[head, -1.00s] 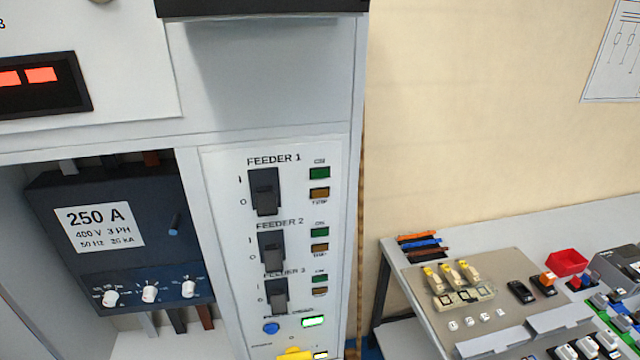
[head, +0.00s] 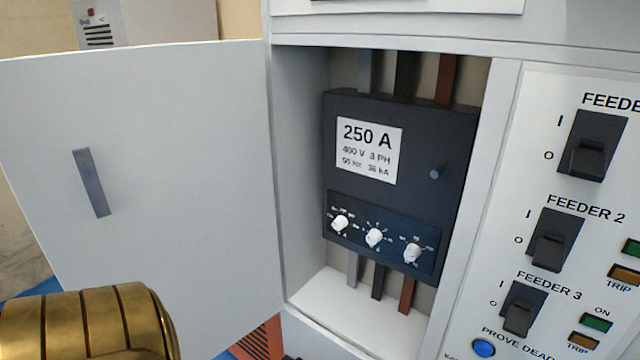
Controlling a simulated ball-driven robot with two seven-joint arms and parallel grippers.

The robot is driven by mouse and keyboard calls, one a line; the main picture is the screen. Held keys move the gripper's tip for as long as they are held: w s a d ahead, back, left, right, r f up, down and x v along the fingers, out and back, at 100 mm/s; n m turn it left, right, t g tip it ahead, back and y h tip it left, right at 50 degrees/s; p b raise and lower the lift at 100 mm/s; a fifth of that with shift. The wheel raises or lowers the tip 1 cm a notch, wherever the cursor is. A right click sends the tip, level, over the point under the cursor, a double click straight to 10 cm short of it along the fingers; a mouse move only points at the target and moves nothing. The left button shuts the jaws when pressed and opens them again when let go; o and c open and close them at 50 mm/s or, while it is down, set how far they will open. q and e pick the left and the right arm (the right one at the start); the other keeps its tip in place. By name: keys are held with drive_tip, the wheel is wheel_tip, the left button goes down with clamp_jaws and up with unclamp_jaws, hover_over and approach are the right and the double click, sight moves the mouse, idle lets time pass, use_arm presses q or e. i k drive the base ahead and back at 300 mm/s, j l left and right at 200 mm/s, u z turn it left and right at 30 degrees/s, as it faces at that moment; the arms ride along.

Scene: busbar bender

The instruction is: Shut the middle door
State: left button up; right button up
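The middle door (head: 180,180) is a light grey panel standing wide open to the left of its compartment, joined at the compartment's left edge. A grey bar handle (head: 91,182) is on its face. The open compartment holds a dark breaker (head: 400,225) labelled 250 A, with white knobs and busbars above and below it. A brass-coloured ribbed part at the lower left, probably of my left arm, covers the door's lower left area. Neither gripper's fingers show.
A panel with feeder switches (head: 556,240) and lamps is right of the compartment. A wall with a grey box (head: 140,22) lies behind the door at the upper left. An orange slatted thing (head: 262,340) is low below the door's hinge side.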

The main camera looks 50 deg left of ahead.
sight(177, 135)
drive_tip(key=k+j, duration=0.15)
drive_tip(key=j, duration=0.25)
drive_tip(key=k+j, duration=0.1)
drive_tip(key=j, duration=0.25)
drive_tip(key=k+j, duration=0.15)
drive_tip(key=j, duration=0.25)
drive_tip(key=k+j, duration=0.15)
drive_tip(key=j, duration=0.2)
drive_tip(key=k+j, duration=0.15)
drive_tip(key=j, duration=0.25)
drive_tip(key=k+j, duration=0.1)
drive_tip(key=j, duration=0.3)
drive_tip(key=k+j, duration=0.15)
drive_tip(key=j, duration=0.2)
drive_tip(key=k+j, duration=0.15)
drive_tip(key=j, duration=0.25)
